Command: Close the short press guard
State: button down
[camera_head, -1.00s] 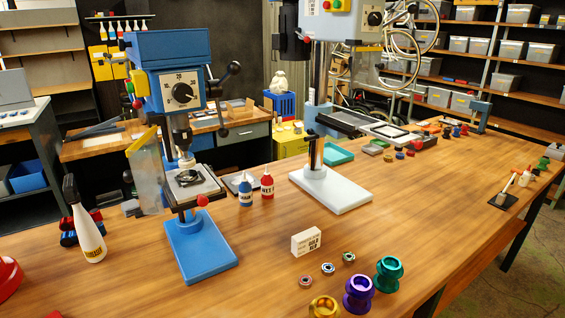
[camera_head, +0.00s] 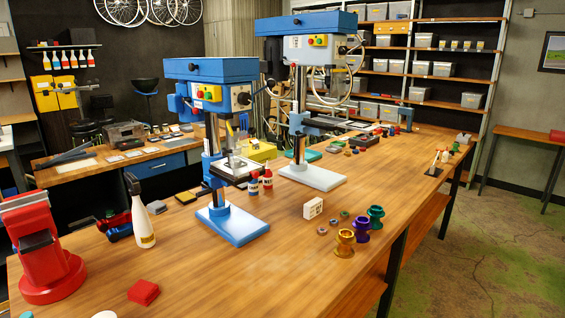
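The shorter blue drill press (camera_head: 209,72) stands on its blue base plate (camera_head: 232,224) in the middle of the bench. A thin yellow-edged strip (camera_head: 229,133) shows by its spindle, above the table with a clamped vise (camera_head: 234,167). It looks like the clear guard seen nearly edge-on, but its outline is too faint to tell whether it is open or shut. The taller drill press (camera_head: 306,24) stands behind on a pale base (camera_head: 313,177). My gripper is not in view.
A red arbor-like tool (camera_head: 38,245), a white spray bottle (camera_head: 141,212) and a red block (camera_head: 143,292) stand at the left. Gold, purple and green hubs (camera_head: 361,229) sit near the right edge.

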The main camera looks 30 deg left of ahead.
aim_at(224, 151)
jog(key=z, duration=0.05)
jog(key=k, duration=0.35)
jog(key=u, duration=1.65)
jog(key=i, duration=1)
jog(key=u, duration=0.5)
jog(key=k, duration=0.7)
jog(key=z, duration=0.55)
jog(key=i, duration=0.4)
